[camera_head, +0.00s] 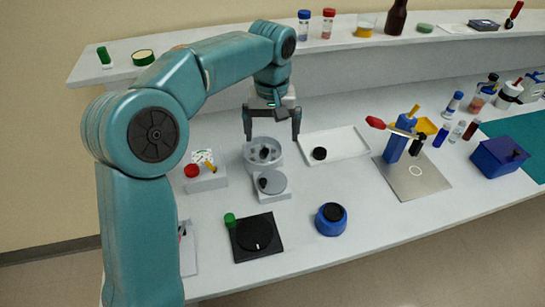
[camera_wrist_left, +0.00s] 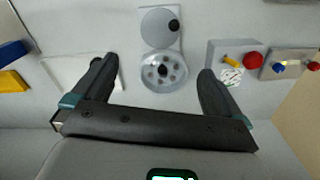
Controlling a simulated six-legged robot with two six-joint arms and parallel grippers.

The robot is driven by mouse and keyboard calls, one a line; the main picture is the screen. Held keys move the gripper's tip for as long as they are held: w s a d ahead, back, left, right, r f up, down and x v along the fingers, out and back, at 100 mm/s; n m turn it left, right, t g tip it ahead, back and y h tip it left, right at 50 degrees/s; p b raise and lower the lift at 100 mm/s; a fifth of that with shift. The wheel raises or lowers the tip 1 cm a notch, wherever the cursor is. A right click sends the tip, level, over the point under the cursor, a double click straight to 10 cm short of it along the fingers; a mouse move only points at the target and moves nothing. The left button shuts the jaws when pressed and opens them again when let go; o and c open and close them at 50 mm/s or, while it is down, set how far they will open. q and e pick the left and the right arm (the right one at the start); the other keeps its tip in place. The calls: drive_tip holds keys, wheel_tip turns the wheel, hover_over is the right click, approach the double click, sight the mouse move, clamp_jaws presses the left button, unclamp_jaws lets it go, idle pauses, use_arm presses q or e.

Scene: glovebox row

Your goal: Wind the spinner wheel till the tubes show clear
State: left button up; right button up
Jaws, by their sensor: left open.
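The spinner has a round grey bowl (camera_head: 278,150) with a rotor inside, and a flat grey wheel (camera_head: 273,180) with a dark off-centre knob beside it. In the left wrist view the rotor bowl (camera_wrist_left: 163,71) shows several small round openings and a dark centre; the wheel (camera_wrist_left: 156,30) lies beyond it, its knob (camera_wrist_left: 174,26) at the right edge. Whether the tubes are clear or cloudy is too small to tell. My left gripper (camera_head: 271,137) is open and empty above the bowl, fingers to either side of it. My right gripper is not in view.
A grey block (camera_head: 207,182) with red and yellow parts stands left of the spinner. A white tray (camera_head: 345,142) lies to the right. A raised shelf (camera_head: 350,48) runs behind.

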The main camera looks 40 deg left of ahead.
use_arm(q)
drive_tip(key=n, duration=0.6)
approach(273, 181)
wheel_tip(273, 181, down, 8)
drive_tip(key=shift+s+r+b, duration=0.1)
drive_tip(key=shift+s+b, duration=0.05)
drive_tip(key=shift+b, duration=0.15)
drive_tip(key=c, duration=0.8)
